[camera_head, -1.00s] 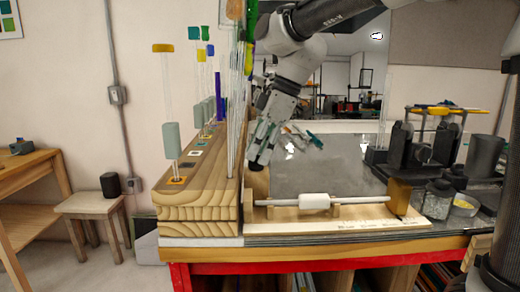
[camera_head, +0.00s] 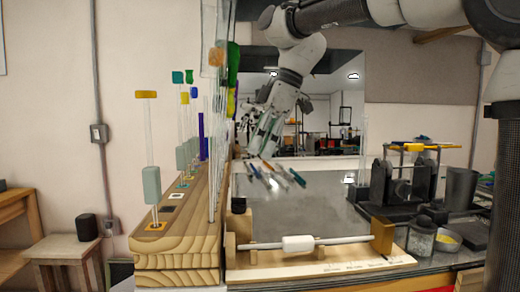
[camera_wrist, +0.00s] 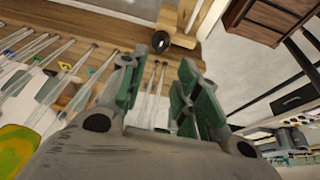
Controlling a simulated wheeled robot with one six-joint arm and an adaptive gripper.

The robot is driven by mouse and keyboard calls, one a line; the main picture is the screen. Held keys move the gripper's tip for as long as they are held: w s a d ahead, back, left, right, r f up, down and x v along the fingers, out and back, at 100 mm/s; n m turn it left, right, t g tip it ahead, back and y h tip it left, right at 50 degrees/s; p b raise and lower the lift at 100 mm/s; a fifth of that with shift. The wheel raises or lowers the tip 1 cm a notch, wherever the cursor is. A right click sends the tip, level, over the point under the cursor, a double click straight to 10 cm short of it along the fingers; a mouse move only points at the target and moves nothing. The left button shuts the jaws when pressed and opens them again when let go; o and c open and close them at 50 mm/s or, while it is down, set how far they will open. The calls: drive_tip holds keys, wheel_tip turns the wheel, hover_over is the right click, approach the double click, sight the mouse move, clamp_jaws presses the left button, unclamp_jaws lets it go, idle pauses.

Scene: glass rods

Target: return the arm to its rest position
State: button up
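My gripper (camera_head: 262,148) hangs from my bent arm above the bench, just right of the wooden rack block (camera_head: 178,262). In the wrist view its two green-padded fingers (camera_wrist: 160,85) stand apart. I see nothing held between them; the thin clear rods (camera_wrist: 152,98) seen through the gap appear to be beyond the fingers. In the head view, the rack holds upright clear glass rods with coloured caps and pale sleeves, such as a yellow-capped rod (camera_head: 148,135). The near rods partly cover the view beside my gripper.
A wooden cradle (camera_head: 385,236) holds a horizontal rod with a white sleeve (camera_head: 298,243) at the bench front. Black stands (camera_head: 410,180) with a yellow-marked bar, a glass jar (camera_head: 420,238) and a dark cylinder (camera_head: 459,188) stand to the right. The grey bench middle is largely clear.

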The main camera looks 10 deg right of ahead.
drive_tip(key=s+d+f+m+t+h, duration=0.1)
drive_tip(key=s+d+f+m, duration=0.4)
drive_tip(key=d, duration=0.4)
drive_tip(key=s+d+f+m+t+h, duration=0.1)
drive_tip(key=s+d+f+m+h, duration=0.1)
drive_tip(key=s+d+f+m, duration=0.4)
drive_tip(key=s+d+f+m+t+h, duration=0.1)
drive_tip(key=s+d+f+m, duration=0.5)
drive_tip(key=d, duration=0.6)
drive_tip(key=shift+s+d+t, duration=0.3)
drive_tip(key=shift+s+t, duration=0.2)
drive_tip(key=shift+t, duration=0.1)
